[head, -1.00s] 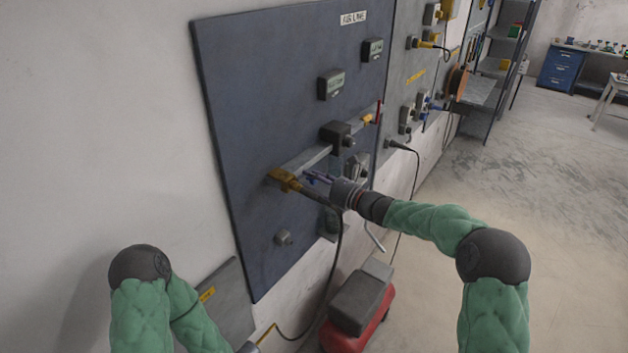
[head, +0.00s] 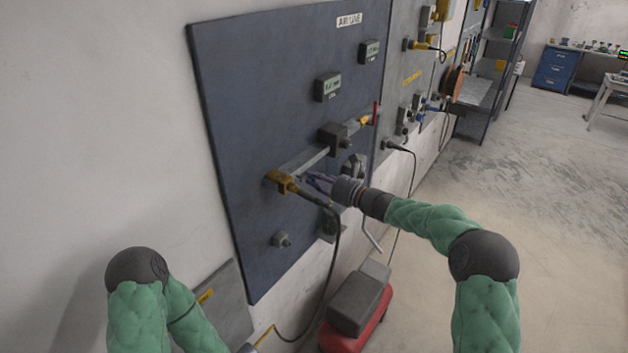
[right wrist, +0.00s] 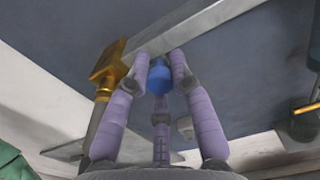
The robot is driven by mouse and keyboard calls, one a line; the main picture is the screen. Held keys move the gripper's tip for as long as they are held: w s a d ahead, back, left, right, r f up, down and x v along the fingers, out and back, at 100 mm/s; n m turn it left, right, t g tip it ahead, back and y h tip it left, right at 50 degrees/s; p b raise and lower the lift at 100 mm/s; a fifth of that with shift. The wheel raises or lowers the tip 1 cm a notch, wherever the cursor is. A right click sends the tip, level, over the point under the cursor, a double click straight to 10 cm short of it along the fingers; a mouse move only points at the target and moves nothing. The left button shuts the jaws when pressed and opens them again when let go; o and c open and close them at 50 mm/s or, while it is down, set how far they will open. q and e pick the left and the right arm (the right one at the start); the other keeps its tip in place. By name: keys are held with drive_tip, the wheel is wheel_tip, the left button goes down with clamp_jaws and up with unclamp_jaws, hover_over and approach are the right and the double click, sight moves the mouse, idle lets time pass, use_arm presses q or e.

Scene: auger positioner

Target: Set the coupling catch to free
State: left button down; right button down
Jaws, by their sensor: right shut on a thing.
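The blue catch (right wrist: 159,77) shows as a small rounded knob in the right wrist view, under the grey bar. My right gripper (right wrist: 160,66) has purple fingers closed around it, and two fingertips reach the bar's lower edge. In the head view my right gripper (head: 309,181) is at the pipe, just right of the yellow coupling (head: 281,181). The fingers hide most of the catch there. The yellow coupling also shows left of the fingers in the right wrist view (right wrist: 108,68).
The grey pipe (head: 304,160) runs along the dark blue panel (head: 250,90) to a dark block (head: 334,137) and a red lever (head: 375,113). Gauges (head: 327,86) sit above. A black hose (head: 337,250) hangs from the coupling. A red compressor (head: 355,310) stands below.

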drive_tip(key=shift+w+d+r, duration=0.15)
drive_tip(key=shift+r, duration=0.3)
drive_tip(key=c, duration=1.1)
unclamp_jaws()
drive_tip(key=shift+w, duration=0.1)
drive_tip(key=shift+o, duration=0.2)
drive_tip(key=shift+f, duration=0.2)
drive_tip(key=v, duration=1.2)
